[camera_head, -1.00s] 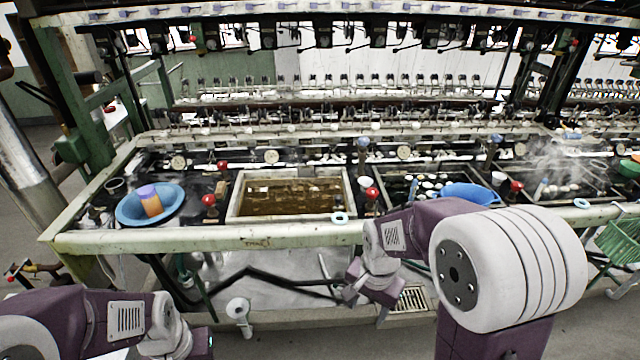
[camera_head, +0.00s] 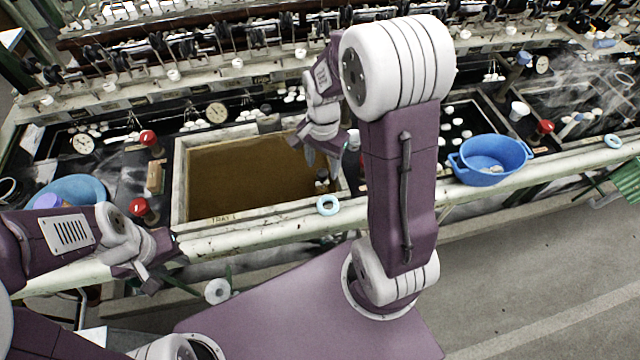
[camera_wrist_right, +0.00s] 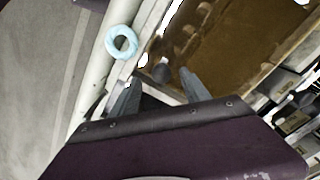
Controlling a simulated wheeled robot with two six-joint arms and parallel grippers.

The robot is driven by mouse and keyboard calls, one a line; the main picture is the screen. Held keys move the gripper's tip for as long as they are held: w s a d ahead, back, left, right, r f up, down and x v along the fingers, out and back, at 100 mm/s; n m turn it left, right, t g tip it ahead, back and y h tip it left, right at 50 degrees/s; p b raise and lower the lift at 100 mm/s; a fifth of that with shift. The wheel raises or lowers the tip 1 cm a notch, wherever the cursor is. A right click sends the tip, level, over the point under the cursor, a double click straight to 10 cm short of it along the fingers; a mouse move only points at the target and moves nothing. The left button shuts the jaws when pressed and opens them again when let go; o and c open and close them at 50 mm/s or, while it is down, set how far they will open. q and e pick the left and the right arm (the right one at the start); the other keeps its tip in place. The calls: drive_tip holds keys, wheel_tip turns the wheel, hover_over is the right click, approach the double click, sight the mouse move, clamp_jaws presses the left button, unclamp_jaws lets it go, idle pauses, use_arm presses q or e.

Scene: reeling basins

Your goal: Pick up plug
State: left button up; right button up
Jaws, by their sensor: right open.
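The plug (camera_head: 321,182) is a small dark, rounded piece at the near right corner of the brown-filled basin (camera_head: 184,190). In the right wrist view the plug (camera_wrist_right: 161,72) shows between and just beyond my fingertips. My right gripper (camera_head: 322,166) is open above that corner, its fingers pointing down; they also show in the right wrist view (camera_wrist_right: 159,78). I cannot tell whether they touch the plug. My left gripper (camera_head: 167,276) hangs over the bench's front edge at the left, empty, with its fingers apart.
A pale blue ring (camera_head: 327,205) lies on the front rail close to my right gripper. A blue tub (camera_head: 490,158) stands to the right, a blue bowl (camera_head: 88,188) to the left. Red-topped knobs (camera_head: 148,138) stand beside the basin. The floor at right is clear.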

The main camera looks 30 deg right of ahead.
sight(322, 170)
drive_tip(key=f, duration=0.4)
drive_tip(key=shift+w+d, duration=0.1)
drive_tip(key=shift+w, duration=0.2)
drive_tip(key=f, duration=0.4)
drive_tip(key=shift+s+b, duration=0.35)
drive_tip(key=shift+b, duration=0.05)
drive_tip(key=shift+w+f, duration=0.2)
drive_tip(key=shift+f, duration=0.2)
drive_tip(key=shift+r, duration=0.1)
clamp_jaws()
